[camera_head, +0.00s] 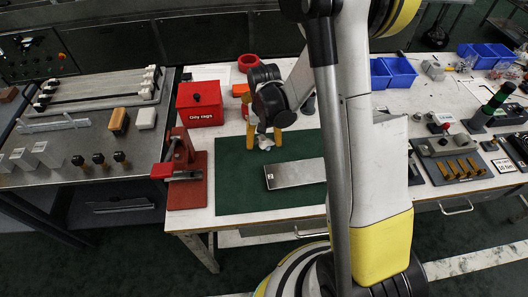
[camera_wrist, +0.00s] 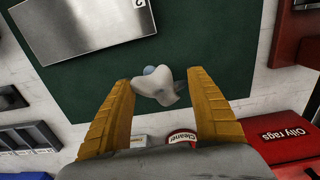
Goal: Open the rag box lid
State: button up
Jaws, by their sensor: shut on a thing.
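The red rag box (camera_head: 200,117), marked "Oily rags", stands at the back left of the white table. The box also shows at the lower right in the wrist view (camera_wrist: 285,135). My gripper (camera_head: 263,138) is to the right of the box and apart from it, over the green mat. Its two yellow fingers are shut on a crumpled pale rag (camera_wrist: 160,86), which also shows in the head view (camera_head: 265,144). The rag's exact contact with the fingertips is hard to see.
A metal plate (camera_head: 295,173) lies on the green mat (camera_head: 245,199). A red press (camera_head: 186,172) stands in front of the box. A red ring (camera_head: 248,63) is behind, and a cleaner can (camera_wrist: 183,136) shows near my fingers. Blue bins (camera_head: 396,72) are at the right.

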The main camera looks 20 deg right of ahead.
aim_at(264, 150)
jog(key=shift+f+b, duration=0.95)
jog(key=shift+f, duration=1)
jog(key=shift+f, duration=0.2)
jog(key=o, duration=1)
jog(key=shift+c, duration=0.2)
